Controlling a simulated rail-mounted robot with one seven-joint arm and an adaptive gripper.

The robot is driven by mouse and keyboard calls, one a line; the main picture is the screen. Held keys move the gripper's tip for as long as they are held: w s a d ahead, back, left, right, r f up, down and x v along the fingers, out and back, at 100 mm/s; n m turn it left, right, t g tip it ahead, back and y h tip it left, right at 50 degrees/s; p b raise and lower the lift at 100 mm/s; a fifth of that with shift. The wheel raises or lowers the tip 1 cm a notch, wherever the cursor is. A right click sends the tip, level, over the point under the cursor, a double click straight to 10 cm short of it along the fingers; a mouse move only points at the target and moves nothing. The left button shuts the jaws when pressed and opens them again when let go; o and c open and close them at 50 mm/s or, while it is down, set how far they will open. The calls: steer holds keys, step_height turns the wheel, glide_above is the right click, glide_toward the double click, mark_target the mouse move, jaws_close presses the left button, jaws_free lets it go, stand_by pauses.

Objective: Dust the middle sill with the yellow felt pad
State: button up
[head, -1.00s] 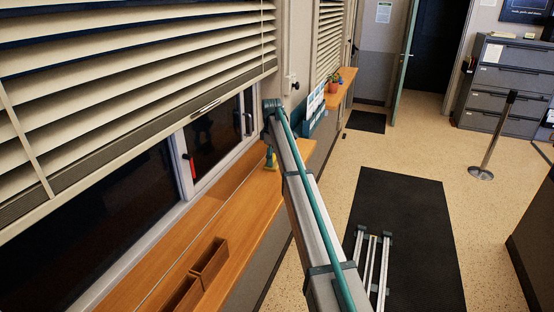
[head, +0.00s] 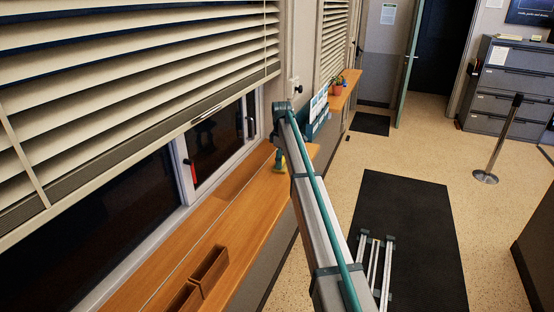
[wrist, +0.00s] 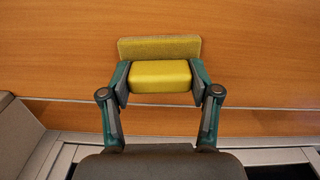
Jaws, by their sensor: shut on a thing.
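My gripper (wrist: 160,85) is shut on the yellow felt pad's block-shaped grip (wrist: 160,75). The pad's flat, duller yellow base (wrist: 158,47) shows just beyond the grip in the wrist view. In the head view the yellow pad (head: 280,167) is small and partly hidden by my gripper. It is low over the far part of the long orange-brown wooden sill (head: 245,220) under the window. It looks to be on or just above the wood; I cannot tell whether it touches.
Brown open boxes (head: 209,266) stand on the near part of the sill. Slatted blinds (head: 130,80) hang above it at the left. A blue-and-white stand (head: 318,110) is beyond the sill's far end.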

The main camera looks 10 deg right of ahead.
steer(key=shift+s+d+p, duration=0.1)
steer(key=shift+s+d, duration=0.5)
steer(key=shift+d, duration=0.45)
steer(key=shift+s+d+p, duration=0.15)
steer(key=shift+s+d, duration=0.4)
steer(key=shift+d, duration=0.45)
steer(key=shift+s+d+p, duration=0.1)
steer(key=shift+s+d, duration=0.5)
steer(key=shift+d, duration=0.45)
step_height(320, 180, up, 2)
steer(key=shift+w+r+p, duration=0.1)
steer(key=shift+r+p, duration=0.15)
steer(key=shift+p, duration=0.15)
steer(key=shift+r+p, duration=1.2)
steer(key=shift+r, duration=1.6)
